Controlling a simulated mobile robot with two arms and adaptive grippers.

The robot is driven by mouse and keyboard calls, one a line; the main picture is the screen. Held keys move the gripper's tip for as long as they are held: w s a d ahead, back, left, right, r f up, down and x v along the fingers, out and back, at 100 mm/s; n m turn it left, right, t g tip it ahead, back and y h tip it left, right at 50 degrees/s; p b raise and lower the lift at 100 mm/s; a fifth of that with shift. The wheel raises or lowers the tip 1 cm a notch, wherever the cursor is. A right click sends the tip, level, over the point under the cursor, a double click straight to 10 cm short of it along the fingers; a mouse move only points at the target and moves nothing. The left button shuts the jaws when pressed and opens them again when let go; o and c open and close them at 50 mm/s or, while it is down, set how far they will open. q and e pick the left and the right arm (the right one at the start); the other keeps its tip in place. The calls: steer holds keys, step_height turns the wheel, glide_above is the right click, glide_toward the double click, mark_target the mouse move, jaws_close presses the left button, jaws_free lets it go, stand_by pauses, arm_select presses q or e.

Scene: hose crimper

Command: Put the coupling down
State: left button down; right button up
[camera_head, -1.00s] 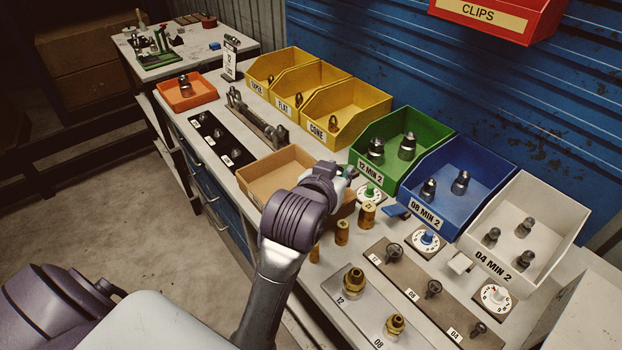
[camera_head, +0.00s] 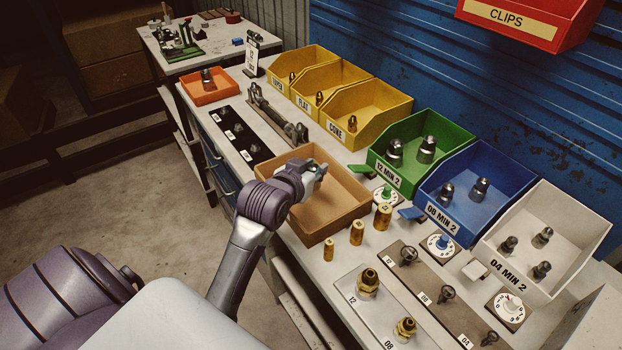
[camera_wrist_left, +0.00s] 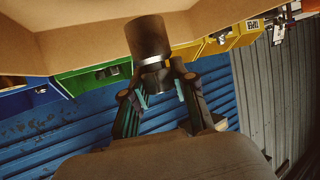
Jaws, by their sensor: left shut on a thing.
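My left gripper (camera_head: 314,172) is over the open tan cardboard tray (camera_head: 338,222). In the left wrist view the left gripper (camera_wrist_left: 160,92) is shut on a dark cylindrical coupling (camera_wrist_left: 148,38) with a lighter band near the fingers. The coupling points away from the fingers, towards the tan tray's surface (camera_wrist_left: 80,45). I cannot tell whether it touches the tray. In the head view the coupling is hidden by the gripper. My right gripper is not in view.
Yellow bins (camera_head: 385,98) stand behind the tray, with green (camera_head: 455,140), blue (camera_head: 500,180) and white (camera_head: 575,215) bins to the right, holding fittings. Several brass cylinders (camera_head: 357,232) stand close to the tray's right side. A black numbered strip (camera_head: 235,137) lies left of it.

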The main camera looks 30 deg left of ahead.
arm_select(q)
steer(key=shift+a+f, duration=0.15)
steer(key=shift+a, duration=0.15)
steer(key=shift+f, duration=0.35)
steer(key=shift+f+p, duration=0.6)
steer(key=shift+f, duration=0.85)
steer(key=shift+f, duration=0.1)
steer(key=c, duration=0.9)
jaws_free()
steer(key=shift+f, duration=0.1)
